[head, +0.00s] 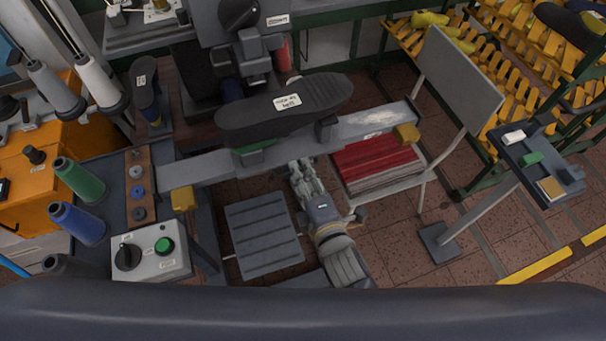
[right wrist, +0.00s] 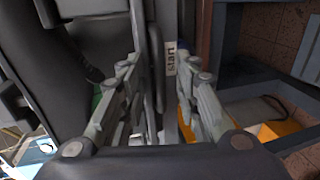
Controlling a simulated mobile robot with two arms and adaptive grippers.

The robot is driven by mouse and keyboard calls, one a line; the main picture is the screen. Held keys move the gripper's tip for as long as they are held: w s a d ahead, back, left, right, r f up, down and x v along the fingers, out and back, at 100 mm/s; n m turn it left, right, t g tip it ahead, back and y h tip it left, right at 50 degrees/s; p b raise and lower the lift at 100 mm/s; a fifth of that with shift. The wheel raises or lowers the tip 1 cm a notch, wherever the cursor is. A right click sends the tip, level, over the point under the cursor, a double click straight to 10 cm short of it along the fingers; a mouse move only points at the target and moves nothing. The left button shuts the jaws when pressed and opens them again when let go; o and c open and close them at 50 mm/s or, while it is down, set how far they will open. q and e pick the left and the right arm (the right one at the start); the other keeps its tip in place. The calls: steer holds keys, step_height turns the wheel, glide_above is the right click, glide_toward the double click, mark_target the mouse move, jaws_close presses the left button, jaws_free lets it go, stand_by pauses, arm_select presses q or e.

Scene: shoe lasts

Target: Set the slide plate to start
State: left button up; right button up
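A grey rail (head: 215,167) runs across the head view, with a yellow block at each end. A large black shoe-sole shape (head: 330,92) with a white label lies above it; the label is too small to read. I cannot tell for sure which part is the slide plate. My right gripper (head: 299,168) reaches the rail's front edge from below. In the right wrist view its fingers (right wrist: 158,75) stand apart on either side of a grey bar (right wrist: 153,60). A "start" label (right wrist: 170,58) shows between them. My left gripper is out of view.
A control box (head: 150,252) with a black knob and green button stands at lower left, near thread spools (head: 78,180). Red sheets (head: 375,160) lie right of the gripper. A grey slatted plate (head: 263,233) lies left of my right arm. Yellow racks (head: 490,60) stand behind.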

steer(key=v, duration=1.2)
steer(key=shift+f, duration=0.1)
stand_by(0.4)
steer(key=s+d+f+m+g+h, duration=0.1)
steer(key=s+d+f+m+g, duration=0.15)
steer(key=f, duration=0.85)
steer(key=s+d+f+m+g+h+b, duration=0.1)
steer(key=s+f+m+g, duration=0.15)
steer(key=f, duration=0.75)
steer(key=s+d+f+m+g, duration=0.2)
steer(key=f+m, duration=0.1)
steer(key=f, duration=0.8)
steer(key=s+d+f+m+g+h, duration=0.1)
steer(key=s+d+f+m+g, duration=0.2)
steer(key=s+d+f+m, duration=0.2)
steer(key=s+d+f+m+g+h+b, duration=0.1)
steer(key=s+d+f+m+g+h, duration=0.1)
steer(key=s+d+f+m, duration=0.4)
steer(key=s+d+f+g, duration=0.1)
steer(key=s+d+f, duration=0.2)
steer(key=s+f, duration=0.4)
steer(key=shift+s+d+f+m+g, duration=0.25)
steer(key=shift+s+f+m+g, duration=0.05)
steer(key=shift+f, duration=0.45)
steer(key=shift+a, duration=0.1)
